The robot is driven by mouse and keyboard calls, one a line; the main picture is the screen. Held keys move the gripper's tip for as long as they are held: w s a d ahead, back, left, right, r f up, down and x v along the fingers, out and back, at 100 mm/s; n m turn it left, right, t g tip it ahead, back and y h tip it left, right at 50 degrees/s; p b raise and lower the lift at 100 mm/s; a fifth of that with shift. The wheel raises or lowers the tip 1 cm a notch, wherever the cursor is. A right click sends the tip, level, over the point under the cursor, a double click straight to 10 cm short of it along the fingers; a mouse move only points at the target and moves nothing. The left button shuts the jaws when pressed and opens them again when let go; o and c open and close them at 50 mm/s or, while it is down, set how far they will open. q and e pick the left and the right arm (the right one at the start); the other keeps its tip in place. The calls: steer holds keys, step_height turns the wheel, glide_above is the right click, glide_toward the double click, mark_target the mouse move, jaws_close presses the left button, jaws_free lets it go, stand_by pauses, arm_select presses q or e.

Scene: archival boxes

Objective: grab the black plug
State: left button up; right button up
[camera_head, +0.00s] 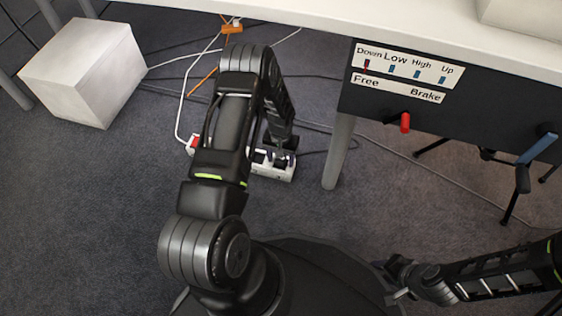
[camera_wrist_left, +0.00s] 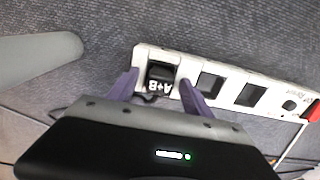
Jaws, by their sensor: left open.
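The black plug (camera_wrist_left: 160,73), marked "A+B", sits in the end socket of a white power strip (camera_wrist_left: 226,85) in the left wrist view. My left gripper (camera_wrist_left: 158,91) is open, with one purple-grey finger on each side of the plug. I cannot tell whether the fingers touch it. In the head view the left gripper (camera_head: 281,154) is low over the right end of the power strip (camera_head: 272,171), and my arm hides the strip's middle. The plug is not clear there. My right gripper (camera_head: 398,280) is at the lower right, away from the strip, its jaws unclear.
A white box (camera_head: 82,72) stands on the carpet at the left. A desk with a black control panel (camera_head: 440,105) and a red lever (camera_head: 405,122) is at the upper right. A table leg (camera_head: 339,152) stands right of the strip. Cables cross the floor.

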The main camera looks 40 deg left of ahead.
arm_select(q)
steer(key=shift+c, duration=0.6)
jaws_close()
